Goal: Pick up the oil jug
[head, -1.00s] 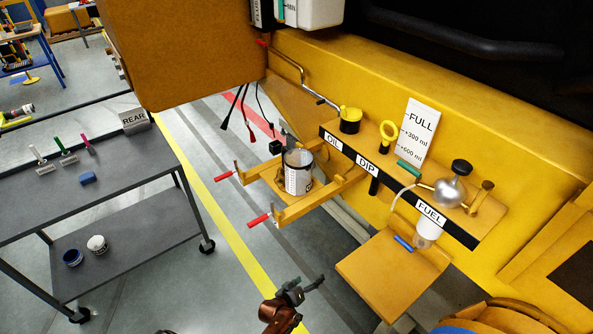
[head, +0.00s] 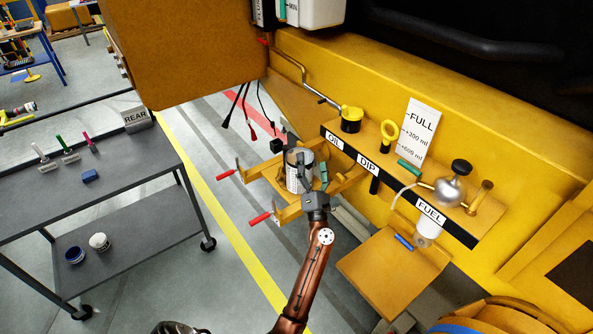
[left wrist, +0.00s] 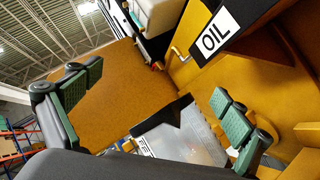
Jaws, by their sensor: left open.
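The oil jug (head: 291,178) is a grey, can-like vessel with a label and a dark spout. It stands on a yellow bracket (head: 287,212) below the OIL sign. My left gripper (head: 311,169) is open at the jug's near right side and hides part of it. In the left wrist view, the jug (left wrist: 190,140) shows between the spread green-padded fingers of my left gripper (left wrist: 156,90), closer to the right finger. It is not gripped, and I cannot tell whether a finger touches it. My right gripper is not in view.
The bracket has two red-tipped handles (head: 260,218) on its left. The yellow machine ledge with the OIL sign (head: 334,141) and a yellow cap (head: 351,119) lies just right of the jug. Cables (head: 228,112) hang behind. A grey cart (head: 100,195) stands left, with clear floor between.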

